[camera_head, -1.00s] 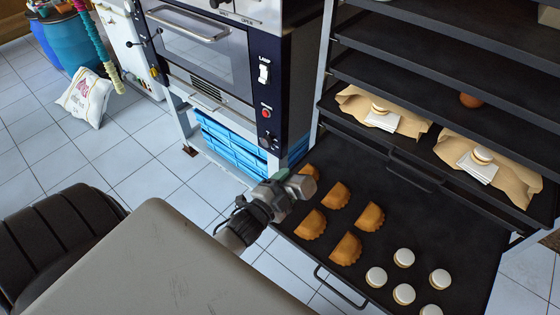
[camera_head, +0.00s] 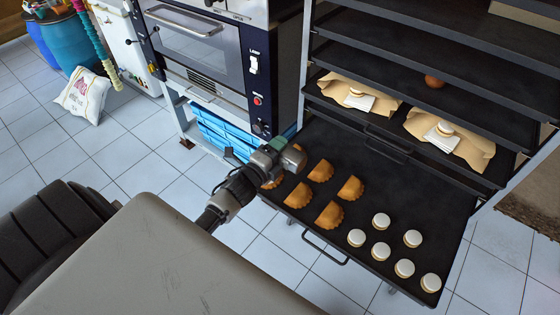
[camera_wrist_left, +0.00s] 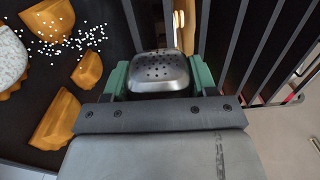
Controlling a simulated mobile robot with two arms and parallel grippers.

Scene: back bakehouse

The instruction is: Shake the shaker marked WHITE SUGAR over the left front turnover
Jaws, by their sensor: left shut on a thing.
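My left gripper (camera_head: 284,157) is over the left end of the pulled-out black tray. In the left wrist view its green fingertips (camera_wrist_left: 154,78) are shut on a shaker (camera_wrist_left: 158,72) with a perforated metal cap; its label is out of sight. The left front turnover (camera_head: 270,182) is golden and partly hidden by my gripper. Other golden half-moon turnovers (camera_head: 330,215) lie beside it. White grains (camera_wrist_left: 65,42) are scattered among turnovers (camera_wrist_left: 87,69) in the wrist view. A white-topped piece (camera_wrist_left: 9,62) there is cut by the left edge; I cannot tell which one. My right gripper is out of view.
Several white-topped round cakes (camera_head: 381,220) are on the right part of the tray (camera_head: 420,203). Rack shelves above hold brown paper with white items (camera_head: 446,129). An oven (camera_head: 205,50) stands behind left.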

